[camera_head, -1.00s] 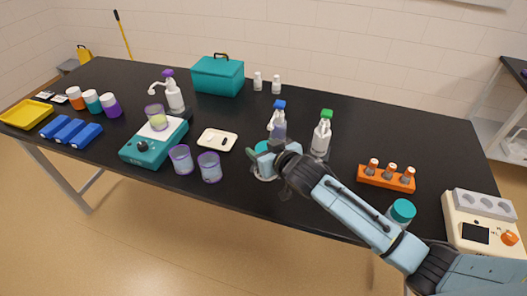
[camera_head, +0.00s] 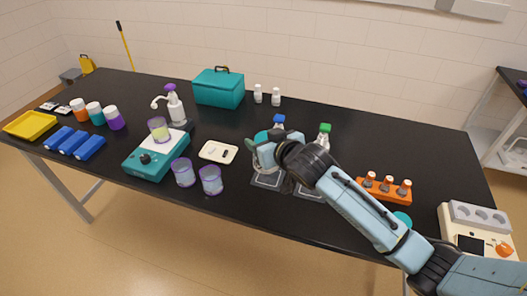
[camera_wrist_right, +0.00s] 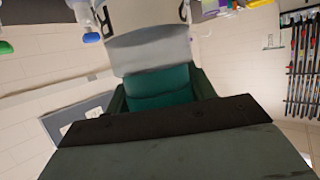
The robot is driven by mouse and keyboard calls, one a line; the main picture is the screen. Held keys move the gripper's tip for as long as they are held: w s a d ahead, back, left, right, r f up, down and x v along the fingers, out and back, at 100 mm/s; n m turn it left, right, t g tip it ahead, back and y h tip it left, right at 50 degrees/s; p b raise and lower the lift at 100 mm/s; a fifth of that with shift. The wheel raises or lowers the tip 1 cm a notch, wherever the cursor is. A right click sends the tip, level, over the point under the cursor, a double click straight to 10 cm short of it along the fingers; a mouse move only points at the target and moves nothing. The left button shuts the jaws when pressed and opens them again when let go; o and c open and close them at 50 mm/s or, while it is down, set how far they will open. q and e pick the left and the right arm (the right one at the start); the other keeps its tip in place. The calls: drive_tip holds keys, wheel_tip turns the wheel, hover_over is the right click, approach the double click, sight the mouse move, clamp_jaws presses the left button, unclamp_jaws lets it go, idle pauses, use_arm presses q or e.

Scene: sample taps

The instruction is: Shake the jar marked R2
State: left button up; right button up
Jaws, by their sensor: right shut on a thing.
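My right gripper (camera_head: 268,152) is shut on a jar with a teal lid (camera_head: 261,137), held above the black table near its front middle. In the right wrist view, the teal lid (camera_wrist_right: 160,88) and pale jar body (camera_wrist_right: 150,50) fill the middle, beyond the dark gripper parts. No R2 marking is legible on it. A second teal-lidded jar (camera_head: 403,218) stands at the front right, mostly hidden behind my right arm. My left gripper is not in view.
Grey marked pads (camera_head: 267,181) lie below the held jar. A blue-capped bottle (camera_head: 279,121) and a green-capped bottle (camera_head: 325,134) stand close behind. An orange vial rack (camera_head: 383,194) is to the right, and purple-rimmed beakers (camera_head: 210,180) to the left.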

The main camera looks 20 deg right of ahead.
sight(257, 168)
drive_tip(key=f, duration=0.5)
drive_tip(key=shift+s+f, duration=0.2)
drive_tip(key=shift+f, duration=0.05)
drive_tip(key=shift+w, duration=0.1)
drive_tip(key=shift+c, duration=0.6)
wheel_tip(257, 168, up, 5)
drive_tip(key=shift+r, duration=0.1)
clamp_jaws()
wheel_tip(257, 168, down, 6)
drive_tip(key=shift+r, duration=0.2)
